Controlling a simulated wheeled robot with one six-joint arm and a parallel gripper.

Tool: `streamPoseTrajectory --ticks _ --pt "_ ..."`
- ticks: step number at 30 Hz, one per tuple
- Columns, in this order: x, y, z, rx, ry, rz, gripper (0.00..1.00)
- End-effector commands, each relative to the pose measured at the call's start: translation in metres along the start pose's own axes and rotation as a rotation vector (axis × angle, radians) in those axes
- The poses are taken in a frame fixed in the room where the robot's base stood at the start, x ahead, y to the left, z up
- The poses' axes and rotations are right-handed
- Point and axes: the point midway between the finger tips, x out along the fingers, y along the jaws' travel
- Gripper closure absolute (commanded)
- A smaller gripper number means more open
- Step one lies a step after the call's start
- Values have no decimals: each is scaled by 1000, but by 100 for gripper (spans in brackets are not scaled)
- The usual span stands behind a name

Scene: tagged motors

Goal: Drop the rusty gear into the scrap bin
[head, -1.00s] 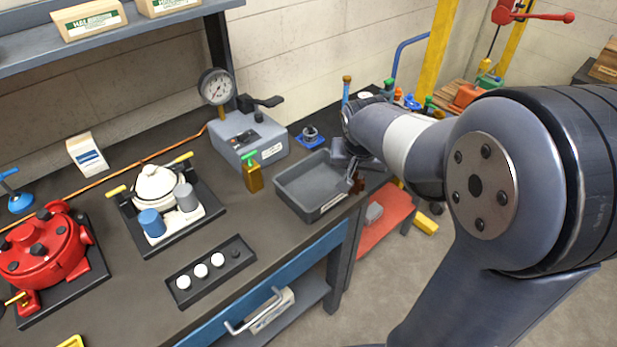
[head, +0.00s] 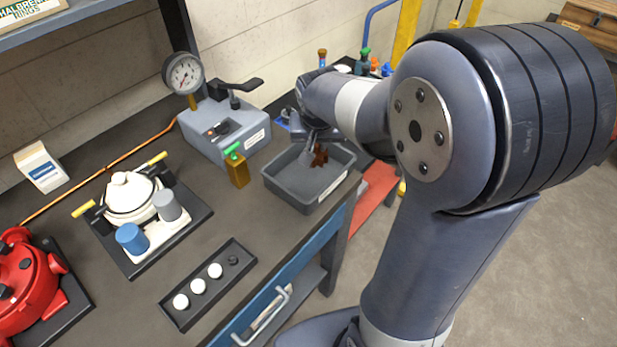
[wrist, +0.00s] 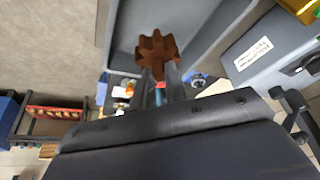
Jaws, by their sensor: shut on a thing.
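The rusty gear (head: 320,156) is brown and toothed, and it also shows in the wrist view (wrist: 156,52) at the fingertips. My gripper (head: 314,150) is shut on the gear; its fingers also show in the wrist view (wrist: 160,75). The grey open bin (head: 290,188) stands near the bench's right end, and its wall fills the upper part of the wrist view (wrist: 195,20). In the head view the gear appears over the bin's inside. I cannot tell its exact height. My arm hides part of the bin's far right side.
A grey gauge device (head: 225,130) and an amber bottle with a green top (head: 237,168) stand left of the bin. A black tray (head: 208,283) with white discs lies in front. A white pot-like motor (head: 130,197) and a red motor (head: 28,283) are further left.

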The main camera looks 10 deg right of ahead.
Motion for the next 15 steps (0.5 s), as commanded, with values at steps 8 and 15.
streamPoseTrajectory --ticks 8,15 --pt "22 0 8 0 3 -1 100" --pt "21 0 8 0 3 -1 86"
